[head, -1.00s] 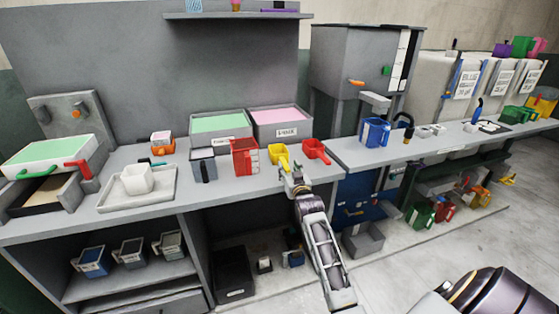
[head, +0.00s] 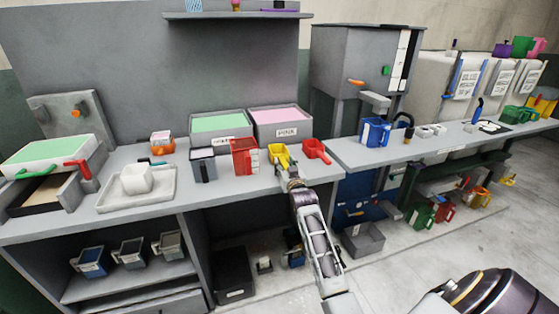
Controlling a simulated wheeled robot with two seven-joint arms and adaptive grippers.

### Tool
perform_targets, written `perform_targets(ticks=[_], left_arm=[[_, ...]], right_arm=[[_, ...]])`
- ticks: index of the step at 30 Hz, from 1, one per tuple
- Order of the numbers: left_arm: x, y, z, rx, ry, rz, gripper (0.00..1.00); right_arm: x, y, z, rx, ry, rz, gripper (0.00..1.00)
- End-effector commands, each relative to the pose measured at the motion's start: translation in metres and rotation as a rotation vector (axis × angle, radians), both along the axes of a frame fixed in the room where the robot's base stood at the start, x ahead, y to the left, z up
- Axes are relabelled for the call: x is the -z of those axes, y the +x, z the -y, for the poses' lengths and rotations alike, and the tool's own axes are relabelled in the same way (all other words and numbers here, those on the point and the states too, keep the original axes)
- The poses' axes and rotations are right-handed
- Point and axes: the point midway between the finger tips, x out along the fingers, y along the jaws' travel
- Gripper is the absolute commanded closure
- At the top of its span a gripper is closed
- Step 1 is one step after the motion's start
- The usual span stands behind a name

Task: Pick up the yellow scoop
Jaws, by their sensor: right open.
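The yellow scoop (head: 276,151) stands on the grey bench between a red jug and a red scoop, with its handle pointing toward me. My right gripper (head: 286,166) is open at the scoop's handle, and its jaws partly hide the handle. I cannot tell whether the fingers touch it. My left gripper is not in view.
A red jug (head: 245,157) stands close on the left and a red scoop (head: 317,151) close on the right. Behind are bins of green (head: 220,124) and pink (head: 279,120) material. A white cup (head: 137,179) sits on a tray further left.

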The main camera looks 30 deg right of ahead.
Motion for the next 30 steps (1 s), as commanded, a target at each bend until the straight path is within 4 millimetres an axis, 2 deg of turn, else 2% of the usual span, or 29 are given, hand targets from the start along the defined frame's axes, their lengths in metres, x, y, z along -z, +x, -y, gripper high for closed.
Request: perform_targets(ticks=[9,24,30], left_arm=[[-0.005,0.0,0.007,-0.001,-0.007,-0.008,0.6],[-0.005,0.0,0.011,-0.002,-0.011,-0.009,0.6],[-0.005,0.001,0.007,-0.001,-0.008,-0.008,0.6]], right_arm=[[0.0,0.018,0.006,0.0,0.0,0.001,0.54],[0.0,0.019,0.006,0.0,0.0,0.001,0.54],[0.0,0.019,0.006,0.0,0.0,0.001,0.78]])
